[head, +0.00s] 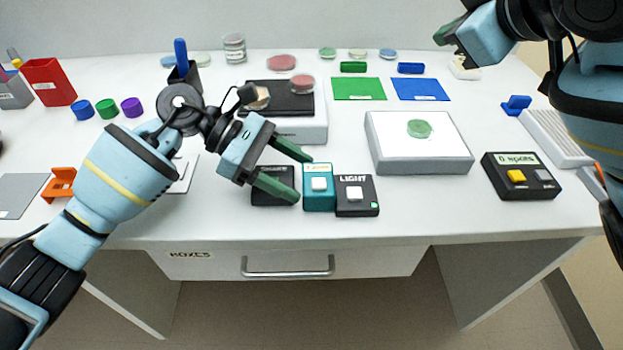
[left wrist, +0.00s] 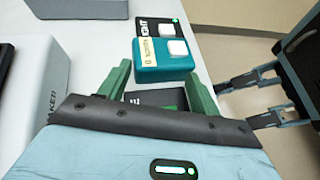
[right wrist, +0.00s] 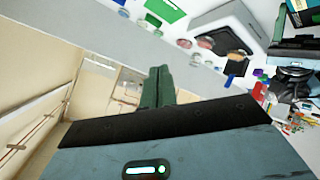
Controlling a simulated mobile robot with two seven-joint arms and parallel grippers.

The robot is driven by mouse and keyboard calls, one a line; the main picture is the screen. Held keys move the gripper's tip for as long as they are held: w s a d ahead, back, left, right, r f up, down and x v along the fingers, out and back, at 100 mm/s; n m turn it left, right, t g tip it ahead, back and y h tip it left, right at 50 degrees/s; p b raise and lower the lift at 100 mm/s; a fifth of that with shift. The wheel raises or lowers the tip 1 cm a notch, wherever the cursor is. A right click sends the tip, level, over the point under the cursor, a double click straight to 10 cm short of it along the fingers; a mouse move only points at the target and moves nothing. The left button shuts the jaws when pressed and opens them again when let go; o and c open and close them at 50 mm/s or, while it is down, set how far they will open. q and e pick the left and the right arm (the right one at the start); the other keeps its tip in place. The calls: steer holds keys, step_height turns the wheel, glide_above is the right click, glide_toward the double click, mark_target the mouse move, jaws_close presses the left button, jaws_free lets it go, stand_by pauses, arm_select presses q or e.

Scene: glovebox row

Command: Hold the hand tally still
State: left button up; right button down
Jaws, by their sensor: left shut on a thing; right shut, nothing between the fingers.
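The hand tally (head: 318,187) looks to be the teal box with a white button, standing on the bench front. In the left wrist view, the tally (left wrist: 165,68) shows a pale label beside its button. My left gripper (head: 300,175) is shut on it, its green fingers at either side of its near end. My right gripper (head: 445,37) is raised at the upper right, away from the tally. In the right wrist view, its fingers (right wrist: 158,87) are together and empty.
A black LIGHT box (head: 357,196) stands right beside the tally. Another dark box (head: 272,187) lies under my left fingers. A shaker (head: 300,128) is behind, and a white plate with a green dish (head: 419,163) is to the right.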

mark_target(319, 187)
steer(key=s+a+f+n+g+y, duration=0.2)
steer(key=s+a+f+n, duration=0.1)
steer(key=a, duration=0.5)
steer(key=s+a+f+n+g+y, duration=0.1)
steer(key=s+a+f+n, duration=0.3)
steer(key=a, duration=0.5)
steer(key=shift+s+a+f+g+y, duration=0.15)
steer(key=shift+s+f+g+y, duration=0.25)
steer(key=shift+s+g, duration=0.1)
steer(key=shift+w+f, duration=0.1)
steer(key=shift+f, duration=4.2)
steer(key=shift+f, duration=0.1)
steer(key=shift+w+d+f, duration=0.1)
steer(key=shift+d+f, duration=0.3)
steer(key=shift+d, duration=0.25)
